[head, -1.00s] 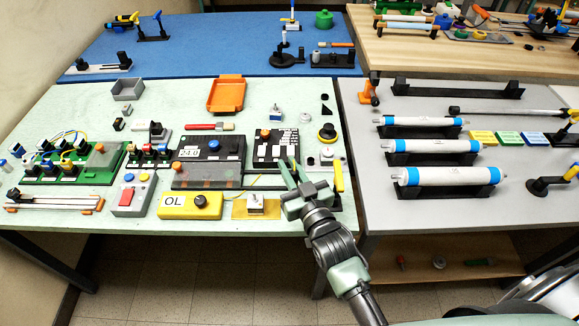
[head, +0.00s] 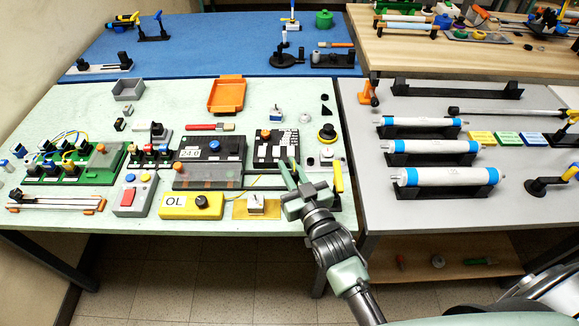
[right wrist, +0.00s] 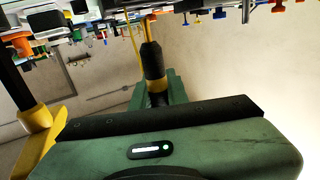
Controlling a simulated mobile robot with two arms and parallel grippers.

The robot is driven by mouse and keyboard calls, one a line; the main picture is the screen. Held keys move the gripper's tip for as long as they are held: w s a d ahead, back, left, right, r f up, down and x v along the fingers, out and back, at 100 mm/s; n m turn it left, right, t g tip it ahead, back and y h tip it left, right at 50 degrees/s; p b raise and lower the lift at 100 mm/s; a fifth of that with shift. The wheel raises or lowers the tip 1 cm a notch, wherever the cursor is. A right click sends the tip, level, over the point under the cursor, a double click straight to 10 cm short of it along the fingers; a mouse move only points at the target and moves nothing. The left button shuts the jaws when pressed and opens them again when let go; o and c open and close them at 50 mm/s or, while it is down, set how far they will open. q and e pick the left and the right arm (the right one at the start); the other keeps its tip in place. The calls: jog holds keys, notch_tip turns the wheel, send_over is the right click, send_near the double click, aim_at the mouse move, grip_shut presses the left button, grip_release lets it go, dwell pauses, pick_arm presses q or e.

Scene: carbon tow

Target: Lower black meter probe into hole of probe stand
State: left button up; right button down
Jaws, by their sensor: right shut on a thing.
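The black meter probe (right wrist: 152,60) has a yellow band near its lower end in the right wrist view. My right gripper (head: 292,188) is shut on it, over the front right of the pale green table; its green jaws (right wrist: 165,88) are around the banded part in the wrist view. The yellow meter (head: 190,206) reads OL and lies to the left of the gripper. A thin yellow lead (head: 240,188) runs from near the meter toward the gripper. I cannot clearly make out the probe stand or its hole. My left gripper is not in view.
A white block on a tan plate (head: 241,211) lies just left of my right gripper. Black panels (head: 272,147) stand behind it. A yellow upright piece (head: 338,177) is close on the right. The grey table (head: 400,215) with white cylinders is farther right.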

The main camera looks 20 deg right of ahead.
dwell(0.7)
jog(key=shift+f+b, duration=1.55)
jog(key=shift+f, duration=0.95)
jog(key=c, duration=1.3)
grip_release()
jog(key=s, duration=0.5)
jog(key=s+d+b, duration=0.1)
jog(key=s, duration=0.1)
jog(key=shift+s, duration=0.4)
